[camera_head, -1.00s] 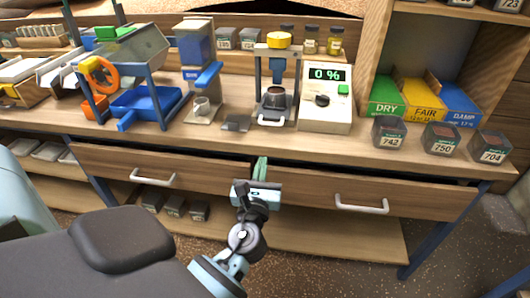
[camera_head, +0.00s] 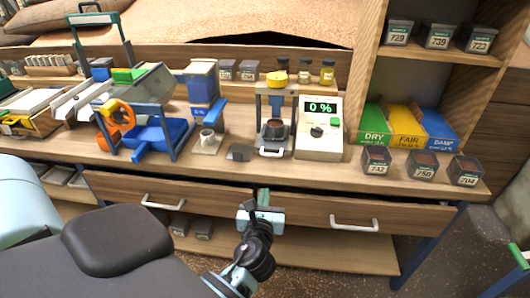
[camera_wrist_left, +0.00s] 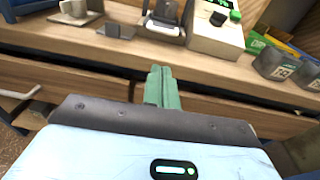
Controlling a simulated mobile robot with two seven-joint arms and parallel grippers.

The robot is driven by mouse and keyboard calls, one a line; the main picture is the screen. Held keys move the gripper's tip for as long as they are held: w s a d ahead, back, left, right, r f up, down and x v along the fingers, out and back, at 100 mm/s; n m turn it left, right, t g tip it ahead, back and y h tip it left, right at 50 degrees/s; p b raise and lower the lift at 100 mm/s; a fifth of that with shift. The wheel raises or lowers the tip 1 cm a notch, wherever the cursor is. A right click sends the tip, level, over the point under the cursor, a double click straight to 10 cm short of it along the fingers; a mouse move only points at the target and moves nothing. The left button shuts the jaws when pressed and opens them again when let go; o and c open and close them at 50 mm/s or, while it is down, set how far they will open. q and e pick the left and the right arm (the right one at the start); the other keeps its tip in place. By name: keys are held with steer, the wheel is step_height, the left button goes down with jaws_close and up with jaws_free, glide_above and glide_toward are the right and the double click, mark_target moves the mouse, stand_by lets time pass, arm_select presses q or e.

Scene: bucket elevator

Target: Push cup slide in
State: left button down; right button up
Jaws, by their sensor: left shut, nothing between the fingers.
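The cup slide (camera_head: 273,151) is a pale plate with a front handle, at the foot of a press-like device with a yellow knob (camera_head: 277,77). A dark cup (camera_head: 274,129) sits on it. In the left wrist view the cup slide (camera_wrist_left: 163,27) shows at the top, beyond the bench edge. I cannot tell exactly how far it sticks out. My left gripper (camera_head: 263,196) is shut and empty, its green fingers together. It is below and in front of the slide, by the gap between the two drawers. The fingers also show in the left wrist view (camera_wrist_left: 161,74). My right gripper is out of view.
A meter reading 0 % (camera_head: 319,127) stands right of the slide. A small dark block (camera_head: 238,153) and a white cup (camera_head: 207,136) are to its left. Wooden drawers (camera_head: 345,210) with white handles lie under the bench edge. Numbered jars (camera_head: 421,166) stand at the right.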

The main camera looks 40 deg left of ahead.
arm_select(q)
steer(key=r, duration=0.1)
glide_toward(271, 155)
steer(key=x, duration=0.3)
steer(key=f+x, duration=0.1)
steer(key=x, duration=0.1)
steer(key=shift+w+a, duration=0.1)
steer(key=shift+w, duration=0.15)
steer(key=shift+w+a+r, duration=0.15)
steer(key=shift+w+a, duration=0.05)
steer(key=shift+w, duration=0.1)
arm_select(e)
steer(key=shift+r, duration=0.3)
arm_select(q)
steer(key=shift+r+b+x, duration=0.2)
steer(key=shift+b+x, duration=0.2)
steer(key=shift+x, duration=1.55)
steer(key=shift+r, duration=0.15)
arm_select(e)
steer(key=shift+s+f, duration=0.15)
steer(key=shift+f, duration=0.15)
